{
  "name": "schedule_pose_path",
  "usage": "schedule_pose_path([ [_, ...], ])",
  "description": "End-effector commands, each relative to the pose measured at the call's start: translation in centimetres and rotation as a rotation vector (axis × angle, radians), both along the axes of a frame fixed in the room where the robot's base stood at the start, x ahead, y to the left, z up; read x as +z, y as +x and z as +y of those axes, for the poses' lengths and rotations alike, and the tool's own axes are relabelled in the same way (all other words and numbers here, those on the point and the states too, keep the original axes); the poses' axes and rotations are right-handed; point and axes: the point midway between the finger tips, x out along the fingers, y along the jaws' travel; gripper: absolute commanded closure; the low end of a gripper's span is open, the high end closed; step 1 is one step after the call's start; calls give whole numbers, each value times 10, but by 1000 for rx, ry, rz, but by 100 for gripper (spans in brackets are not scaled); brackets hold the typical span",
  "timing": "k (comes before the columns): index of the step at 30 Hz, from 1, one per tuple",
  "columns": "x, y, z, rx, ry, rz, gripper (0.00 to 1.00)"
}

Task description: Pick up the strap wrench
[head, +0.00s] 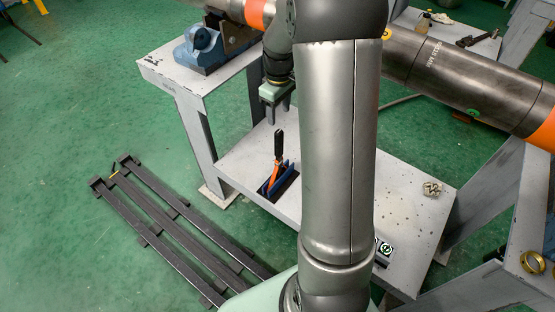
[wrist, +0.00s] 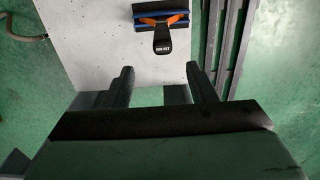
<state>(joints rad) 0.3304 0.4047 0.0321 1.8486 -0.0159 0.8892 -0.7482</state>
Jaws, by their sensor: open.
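The strap wrench (head: 276,174) has an orange body and a black grip. It stands with the grip upward in a blue and black holder (head: 287,182) on the lower shelf. In the wrist view the black grip of the strap wrench (wrist: 162,42) points toward my gripper, with orange parts against the blue-edged holder (wrist: 146,9). My gripper (head: 278,112) is open and empty, fingers pointing down, above the strap wrench and apart from it. In the wrist view its two fingers (wrist: 160,74) show below the grip, with nothing between them.
A blue vise (head: 201,47) stands on the grey upper bench (head: 160,70) at the left. The shelf (head: 238,158) around the holder is mostly clear. A small metal fitting (head: 432,188) lies on its right part. Dark metal rails (head: 165,225) lie on the green floor.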

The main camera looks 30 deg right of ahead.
Motion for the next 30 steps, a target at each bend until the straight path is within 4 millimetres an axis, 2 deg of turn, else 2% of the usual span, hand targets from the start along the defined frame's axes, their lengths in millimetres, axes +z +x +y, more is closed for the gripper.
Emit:
schedule_pose_path([
  [1,-15,-1,0,0,1,3,48],
  [6,-44,-1,0,0,1,3,48],
  [16,-65,-2,1,-1,0,0,48],
  [24,-104,-5,2,-1,0,1,48],
  [30,-107,-5,2,-1,0,-1,48],
])
